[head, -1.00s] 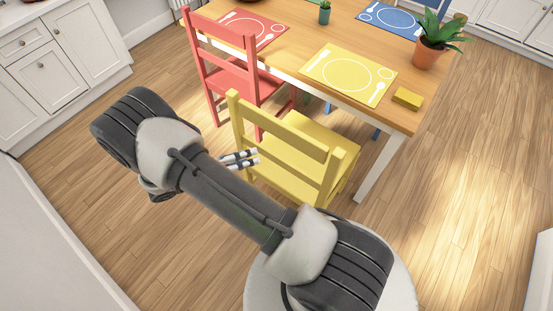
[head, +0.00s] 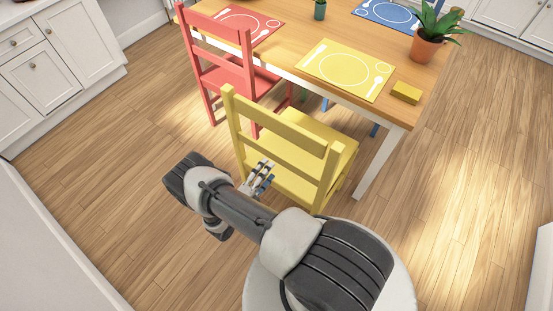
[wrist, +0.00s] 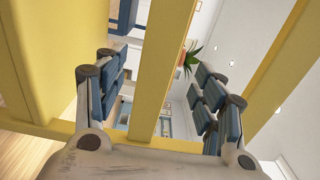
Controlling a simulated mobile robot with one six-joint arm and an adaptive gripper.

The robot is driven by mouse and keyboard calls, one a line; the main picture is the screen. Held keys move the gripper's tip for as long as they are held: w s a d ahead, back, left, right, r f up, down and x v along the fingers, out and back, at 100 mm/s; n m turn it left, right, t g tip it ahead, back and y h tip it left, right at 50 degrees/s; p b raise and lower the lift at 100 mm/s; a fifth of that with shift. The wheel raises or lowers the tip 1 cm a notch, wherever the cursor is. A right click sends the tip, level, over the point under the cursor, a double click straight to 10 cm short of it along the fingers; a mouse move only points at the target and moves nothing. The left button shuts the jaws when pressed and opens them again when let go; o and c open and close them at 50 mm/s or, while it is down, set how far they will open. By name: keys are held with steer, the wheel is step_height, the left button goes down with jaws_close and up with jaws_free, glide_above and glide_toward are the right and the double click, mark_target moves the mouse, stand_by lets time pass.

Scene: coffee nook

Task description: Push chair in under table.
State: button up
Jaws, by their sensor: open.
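The yellow chair (head: 312,133) stands upright at the near long edge of the wooden table (head: 330,40), its back towards me. Most of its seat shows outside the tabletop. My gripper (head: 260,179) is open and empty, low at the left part of the chair back. In the wrist view, my gripper (wrist: 160,68) has a finger on each side of a yellow bar of the chair (wrist: 158,70) in the picture. I cannot tell whether the fingers reach past the bar or touch it.
A red chair (head: 224,72) stands left of the yellow one. The table holds a yellow placemat (head: 345,69), a yellow block (head: 406,92) and a potted plant (head: 427,48). White cabinets (head: 62,62) line the left. Wooden floor (head: 460,190) is clear at right.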

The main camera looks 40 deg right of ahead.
mark_target(276, 159)
steer(key=x, duration=0.8)
steer(key=shift+c, duration=0.5)
jaws_close()
stand_by(0.5)
